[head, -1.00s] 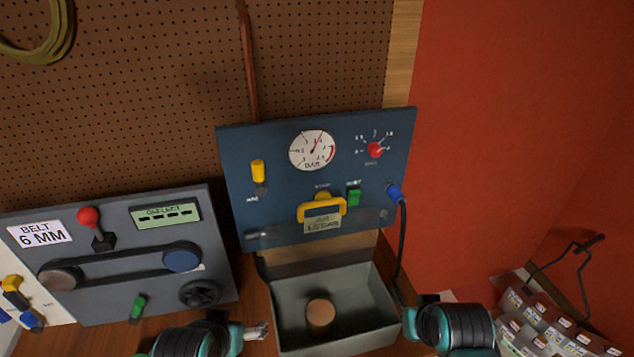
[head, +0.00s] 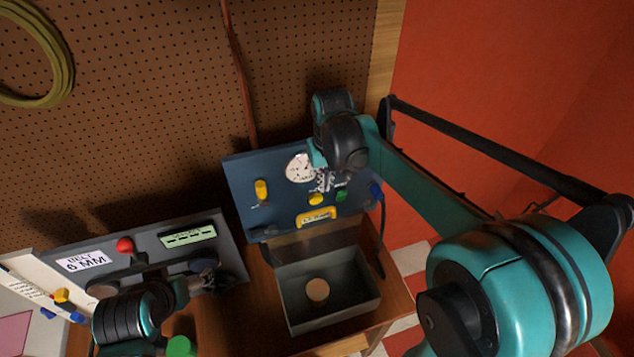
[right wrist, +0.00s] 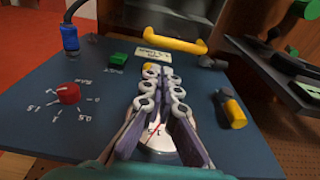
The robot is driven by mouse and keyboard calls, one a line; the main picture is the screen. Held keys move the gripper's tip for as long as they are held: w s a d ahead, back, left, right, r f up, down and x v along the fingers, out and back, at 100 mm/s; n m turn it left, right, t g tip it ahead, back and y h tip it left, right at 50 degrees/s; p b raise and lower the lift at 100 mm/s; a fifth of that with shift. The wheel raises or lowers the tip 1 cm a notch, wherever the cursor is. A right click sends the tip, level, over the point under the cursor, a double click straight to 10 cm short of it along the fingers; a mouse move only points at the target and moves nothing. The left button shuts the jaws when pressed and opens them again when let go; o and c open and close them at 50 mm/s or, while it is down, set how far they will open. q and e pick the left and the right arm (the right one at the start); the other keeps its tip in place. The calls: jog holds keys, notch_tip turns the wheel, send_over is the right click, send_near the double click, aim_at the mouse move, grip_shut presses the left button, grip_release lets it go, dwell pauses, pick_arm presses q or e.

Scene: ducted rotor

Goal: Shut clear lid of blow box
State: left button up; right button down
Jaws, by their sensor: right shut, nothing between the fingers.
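The grey blow box (head: 372,300) is open at the top, with a round tan piece (head: 317,290) inside. The clear lid is raised at the back by the blue panel (head: 240,180); its sheet is hard to make out. Its yellow handle (head: 317,216) stands out and also shows in the right wrist view (right wrist: 172,43). My right gripper (head: 324,182) is shut and empty in front of the panel, above the handle. In the right wrist view its fingertips (right wrist: 157,72) are beside the yellow button, short of the handle. My left gripper (head: 203,272) is dark and partly hidden over the belt panel.
The panel carries a gauge (head: 299,167), a green button (right wrist: 118,60), a red knob (right wrist: 68,92) and a yellow lever (right wrist: 229,108). A blue plug with a black cable (head: 377,190) is at its right edge. The belt panel (head: 228,240) stands to the left.

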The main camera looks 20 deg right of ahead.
notch_tip(320, 180, down, 9)
jog(key=w, duration=0.1)
pick_arm(q)
jog(key=shift+w, duration=0.1)
pick_arm(e)
jog(key=shift+r, duration=0.1)
dwell(0.4)
